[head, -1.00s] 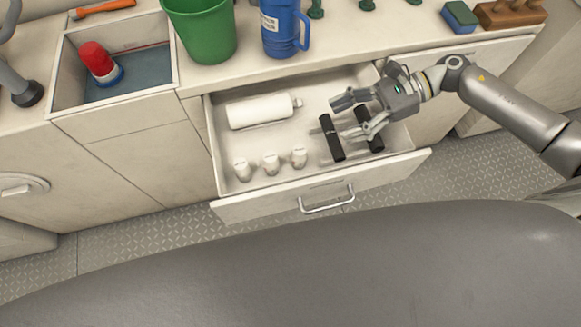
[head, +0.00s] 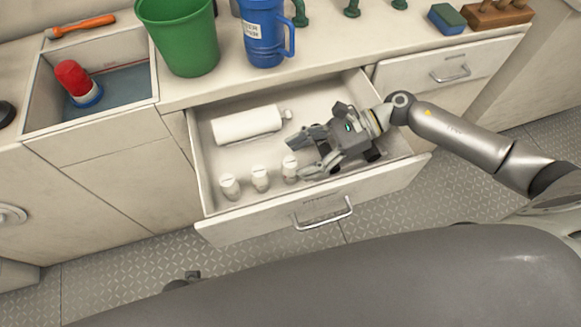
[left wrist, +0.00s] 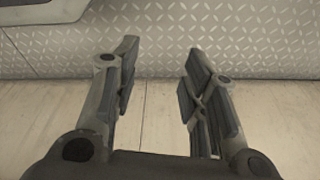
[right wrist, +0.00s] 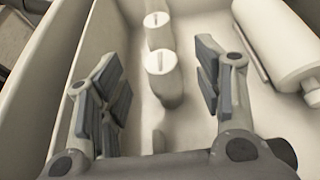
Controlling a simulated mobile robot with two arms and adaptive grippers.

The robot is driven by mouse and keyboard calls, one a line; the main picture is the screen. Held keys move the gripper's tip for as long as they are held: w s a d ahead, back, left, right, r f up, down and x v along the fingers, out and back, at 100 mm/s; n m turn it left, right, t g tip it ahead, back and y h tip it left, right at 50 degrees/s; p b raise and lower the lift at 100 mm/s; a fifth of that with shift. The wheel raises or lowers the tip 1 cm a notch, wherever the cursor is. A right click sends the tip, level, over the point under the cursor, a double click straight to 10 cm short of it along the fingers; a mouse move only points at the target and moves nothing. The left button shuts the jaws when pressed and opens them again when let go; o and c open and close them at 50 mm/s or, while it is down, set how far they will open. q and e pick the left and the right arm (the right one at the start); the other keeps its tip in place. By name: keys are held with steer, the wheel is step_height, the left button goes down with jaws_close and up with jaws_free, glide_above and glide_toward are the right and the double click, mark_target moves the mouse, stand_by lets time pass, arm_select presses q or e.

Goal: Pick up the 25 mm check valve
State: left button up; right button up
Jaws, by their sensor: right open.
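Three small white fittings stand in a row at the front of the open drawer: left (head: 230,187), middle (head: 260,179) and right (head: 290,170). I cannot read their sizes, so I cannot tell which is the 25 mm check valve. My right gripper (head: 299,157) is open and empty inside the drawer, its fingers close to the right fitting. In the right wrist view, a near fitting (right wrist: 163,80) and a farther one (right wrist: 157,32) stand beyond my open fingers (right wrist: 160,85). My left gripper (left wrist: 158,75) is open and empty above the floor, beside a pale panel.
A white bottle (head: 246,125) lies behind the fittings. Dark bars in the drawer are mostly hidden by my right gripper. The drawer's front wall (head: 250,225) stands close. A green bucket (head: 182,40) and blue jug (head: 265,35) stand on the counter behind.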

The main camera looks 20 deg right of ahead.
mark_target(293, 161)
steer(key=x, duration=0.3)
steer(key=shift+a, duration=0.2)
steer(key=shift+f, duration=0.1)
steer(key=c, duration=1.1)
